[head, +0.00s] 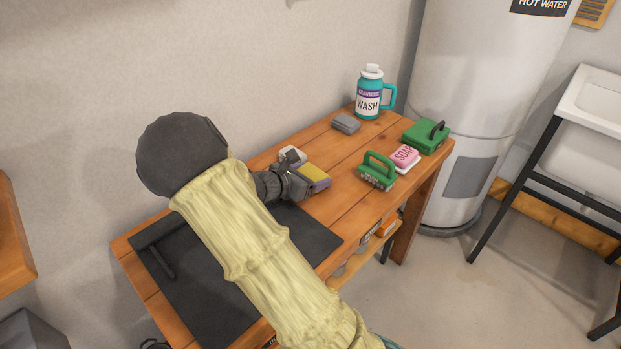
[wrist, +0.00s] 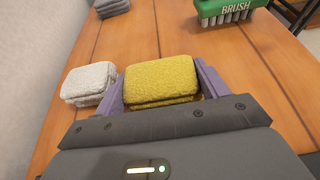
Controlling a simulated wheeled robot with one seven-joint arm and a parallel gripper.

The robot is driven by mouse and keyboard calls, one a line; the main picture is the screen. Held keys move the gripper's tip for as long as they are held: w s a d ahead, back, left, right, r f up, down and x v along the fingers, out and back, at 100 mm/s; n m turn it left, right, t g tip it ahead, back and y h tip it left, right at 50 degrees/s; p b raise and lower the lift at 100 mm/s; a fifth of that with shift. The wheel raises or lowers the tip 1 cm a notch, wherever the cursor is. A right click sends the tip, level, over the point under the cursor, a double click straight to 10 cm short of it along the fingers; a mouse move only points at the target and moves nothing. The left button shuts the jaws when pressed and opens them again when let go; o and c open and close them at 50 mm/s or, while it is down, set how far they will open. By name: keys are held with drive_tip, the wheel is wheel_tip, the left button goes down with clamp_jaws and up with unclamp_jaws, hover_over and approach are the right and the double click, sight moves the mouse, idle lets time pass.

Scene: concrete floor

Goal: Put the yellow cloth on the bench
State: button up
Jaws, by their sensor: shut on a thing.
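The yellow cloth (wrist: 160,80) is a folded, fuzzy pad, held between the two purple fingers of my gripper (wrist: 158,92) in the wrist view. In the head view the yellow cloth (head: 314,172) shows at the tip of my gripper (head: 308,180), over the middle of the wooden bench (head: 335,203). My gripper is shut on the cloth. I cannot tell whether the cloth's underside touches the bench top. My arm hides part of the bench.
A white folded cloth (wrist: 90,82) lies just left of my gripper. A green brush (head: 377,171), pink soap (head: 405,157), green box-like item (head: 426,136), grey cloth (head: 346,123) and wash bottle (head: 369,94) stand farther right. A black mat (head: 215,300) covers the bench's near left.

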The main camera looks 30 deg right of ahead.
drive_tip(key=o, duration=1)
drive_tip(key=shift+o, duration=0.2)
drive_tip(key=p+v, duration=0.3)
drive_tip(key=v, duration=0.9)
drive_tip(key=shift+p, duration=0.3)
drive_tip(key=shift+r, duration=0.1)
